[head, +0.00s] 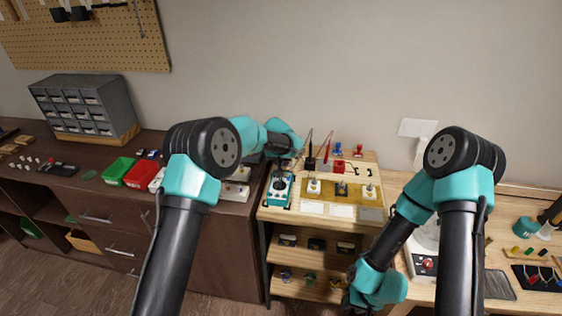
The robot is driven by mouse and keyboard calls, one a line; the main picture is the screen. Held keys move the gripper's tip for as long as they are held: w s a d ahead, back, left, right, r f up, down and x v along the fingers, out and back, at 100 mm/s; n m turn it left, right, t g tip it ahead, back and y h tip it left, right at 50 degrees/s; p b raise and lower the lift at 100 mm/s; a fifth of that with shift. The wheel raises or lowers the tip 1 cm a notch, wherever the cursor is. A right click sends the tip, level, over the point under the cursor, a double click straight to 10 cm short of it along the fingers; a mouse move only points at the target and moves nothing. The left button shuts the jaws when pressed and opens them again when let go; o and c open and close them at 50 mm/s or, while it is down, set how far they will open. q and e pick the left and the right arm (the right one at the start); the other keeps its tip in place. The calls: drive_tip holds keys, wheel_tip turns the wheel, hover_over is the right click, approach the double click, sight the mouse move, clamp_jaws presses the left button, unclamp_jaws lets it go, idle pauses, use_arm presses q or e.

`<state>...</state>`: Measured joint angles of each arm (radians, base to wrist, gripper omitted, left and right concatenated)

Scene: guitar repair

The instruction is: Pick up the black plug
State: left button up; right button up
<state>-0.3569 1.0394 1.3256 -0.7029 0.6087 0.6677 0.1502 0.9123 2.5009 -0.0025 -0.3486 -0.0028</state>
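I cannot single out the black plug for certain. A small black piece with a thin upright lead (310,163) stands on the wooden bench, beside a similar red one (325,163). A small dark piece (369,171) lies farther right, near a red block (339,167). My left gripper (283,162) is over the bench's left side, just above a teal meter (279,189); its fingers are too dark and small to read. My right gripper (351,297) hangs low in front of the bench's shelves, away from the bench top; its fingers are unclear.
A yellow-brown board (327,190) with several small parts lies on the bench, with pale cards (342,212) in front. Blue (338,149) and red (359,151) pieces stand behind. Green (117,170) and red (142,172) bins sit left; a white device (423,263) sits right.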

idle(0.4)
use_arm(q)
clamp_jaws()
drive_tip(key=shift+r, duration=0.15)
wheel_tip(320, 180, up, 10)
idle(0.6)
idle(0.4)
